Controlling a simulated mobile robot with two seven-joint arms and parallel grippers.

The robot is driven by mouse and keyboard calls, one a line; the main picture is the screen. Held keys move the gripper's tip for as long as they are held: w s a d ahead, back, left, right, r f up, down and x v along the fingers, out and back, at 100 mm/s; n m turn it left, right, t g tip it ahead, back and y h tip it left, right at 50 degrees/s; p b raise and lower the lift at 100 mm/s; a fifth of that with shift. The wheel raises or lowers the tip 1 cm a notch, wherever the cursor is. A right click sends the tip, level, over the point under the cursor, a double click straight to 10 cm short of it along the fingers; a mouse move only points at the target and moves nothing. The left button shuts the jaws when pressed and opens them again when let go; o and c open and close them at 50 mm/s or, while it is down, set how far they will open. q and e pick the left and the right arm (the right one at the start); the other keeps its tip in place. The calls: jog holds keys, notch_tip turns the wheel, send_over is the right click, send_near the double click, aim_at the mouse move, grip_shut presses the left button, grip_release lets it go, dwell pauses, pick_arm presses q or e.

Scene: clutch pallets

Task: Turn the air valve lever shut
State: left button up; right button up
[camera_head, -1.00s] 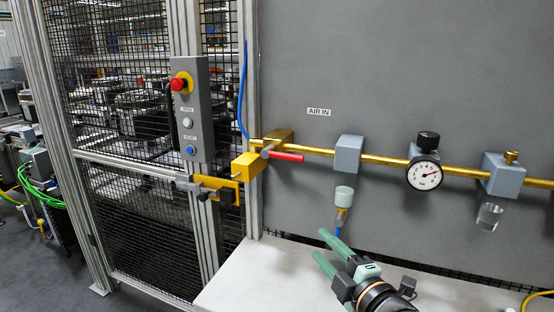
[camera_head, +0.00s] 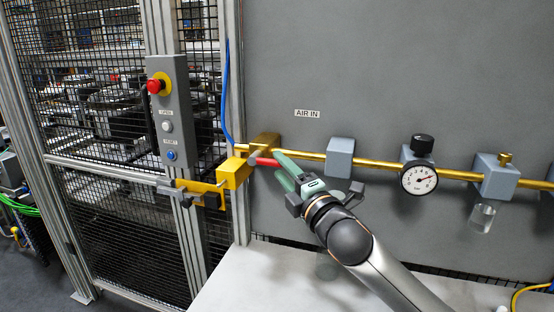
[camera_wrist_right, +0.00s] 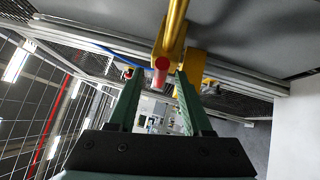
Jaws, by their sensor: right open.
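The red lever (camera_head: 266,162) of the air valve points right along the brass pipe, close below it. The brass valve body (camera_head: 264,143) sits on the pipe left of the AIR IN label. My right gripper (camera_head: 279,166) is open, its green fingers reaching to the lever from the lower right. In the right wrist view the lever's red end (camera_wrist_right: 161,64) shows between and just beyond the two fingertips (camera_wrist_right: 158,76). I cannot tell whether a finger touches it. In the head view the fingers hide part of the lever. My left gripper is not in view.
A yellow block (camera_head: 235,173) with a latch stands on the fence post left of the valve. A grey control box (camera_head: 169,110) has a red button. A grey regulator block (camera_head: 340,157) and a gauge (camera_head: 419,179) sit right along the pipe. The white tabletop (camera_head: 262,275) below is mostly clear.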

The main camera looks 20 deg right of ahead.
jog(key=shift+x, duration=1.4)
grip_shut()
jog(key=shift+f, duration=0.1)
dwell(0.4)
